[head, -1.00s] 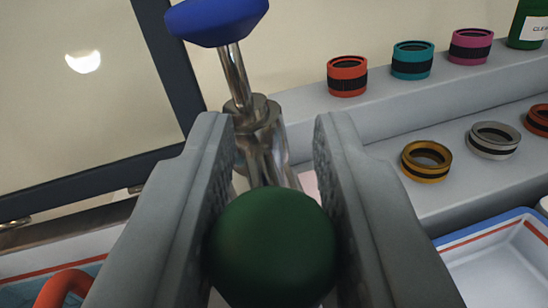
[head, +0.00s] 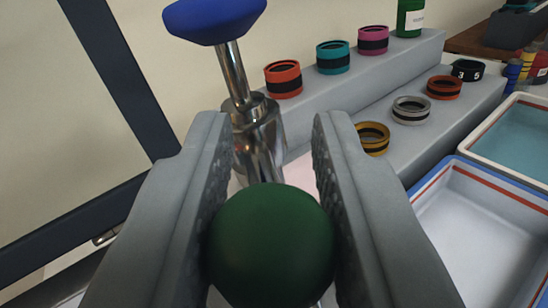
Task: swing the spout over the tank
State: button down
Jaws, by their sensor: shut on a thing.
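My gripper (head: 272,150) is shut on a dark green ball-shaped knob (head: 270,245), which sits between the two grey jaws at the bottom middle. Just beyond it stands a chrome faucet body (head: 258,140) with a metal stem and a blue handle (head: 214,18) tilted up to the left. The spout itself cannot be made out; the knob and jaws hide what lies below. I cannot pick out the tank for sure.
Coloured rings, such as an orange one (head: 283,79) and a gold one (head: 373,138), stand on grey steps (head: 330,105) to the right. A blue-rimmed white tray (head: 480,235) and a teal-floored tray (head: 520,135) lie at right. A dark frame (head: 118,85) stands at left.

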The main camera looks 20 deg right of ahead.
jog(key=shift+w+a+m+g+h, duration=0.7)
jog(key=shift+m+g+h, duration=0.5)
jog(key=shift+g, duration=0.35)
jog(key=shift+w+a+m+g+h, duration=0.5)
jog(key=shift+a+m+g+h, duration=0.3)
jog(key=shift+m+g+h, duration=0.55)
jog(key=shift+w+a+m+g+h, duration=0.7)
jog(key=shift+m+g+h, duration=0.35)
jog(key=shift+g, duration=0.65)
jog(key=shift+s, duration=0.1)
jog(key=c, duration=1.2)
grip_release()
jog(key=shift+a, duration=0.1)
jog(key=v, duration=1.7)
jog(key=shift+s+a+r, duration=0.1)
jog(key=shift+a, duration=0.05)
